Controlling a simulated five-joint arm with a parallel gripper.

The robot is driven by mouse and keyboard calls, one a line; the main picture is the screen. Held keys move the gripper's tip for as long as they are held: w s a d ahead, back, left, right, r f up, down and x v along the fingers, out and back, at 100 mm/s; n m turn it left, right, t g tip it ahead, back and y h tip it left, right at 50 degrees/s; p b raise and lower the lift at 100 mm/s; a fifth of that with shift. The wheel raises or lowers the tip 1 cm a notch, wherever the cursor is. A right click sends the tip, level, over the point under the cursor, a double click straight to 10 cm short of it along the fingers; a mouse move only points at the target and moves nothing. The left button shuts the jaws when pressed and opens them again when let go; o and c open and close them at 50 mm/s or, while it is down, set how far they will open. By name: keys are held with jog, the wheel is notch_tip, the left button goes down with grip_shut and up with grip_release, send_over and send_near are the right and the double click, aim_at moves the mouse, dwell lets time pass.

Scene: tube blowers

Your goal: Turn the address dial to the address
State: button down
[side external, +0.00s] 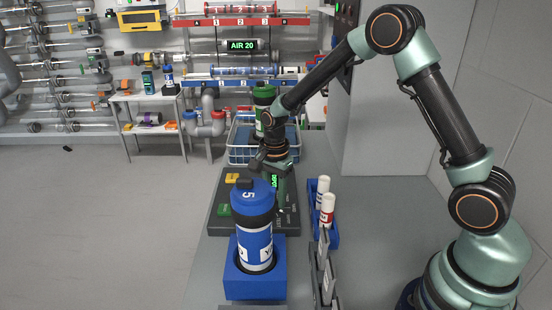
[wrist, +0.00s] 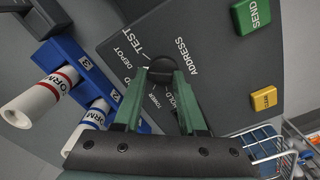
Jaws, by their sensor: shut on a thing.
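The address dial (wrist: 161,68) is a dark round knob on a dark console (wrist: 213,75), with labels including ADDRESS, TEST, DEPOT, TOWER and HOLD around it in the wrist view. My gripper (wrist: 162,77) has its two green fingers on either side of the knob and is shut on it. I cannot make out which label the knob points to. In the side external view my gripper (side external: 279,205) is low over the console (side external: 290,218), partly behind a blue canister (side external: 254,243), and the knob is hidden there. Small green letters, apparently DEPOT, glow beside the gripper.
A green SEND button (wrist: 251,14) and a yellow button (wrist: 264,98) are on the console. The blue canister stands in a blue holder (side external: 254,288) in front. A blue rack (side external: 332,235) with white tubes stands right. A wire basket (side external: 238,153) is behind.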

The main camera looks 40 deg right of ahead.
jog(key=shift+r, duration=0.15)
jog(key=shift+c, duration=2.3)
grip_release()
notch_tip(320, 180, up, 12)
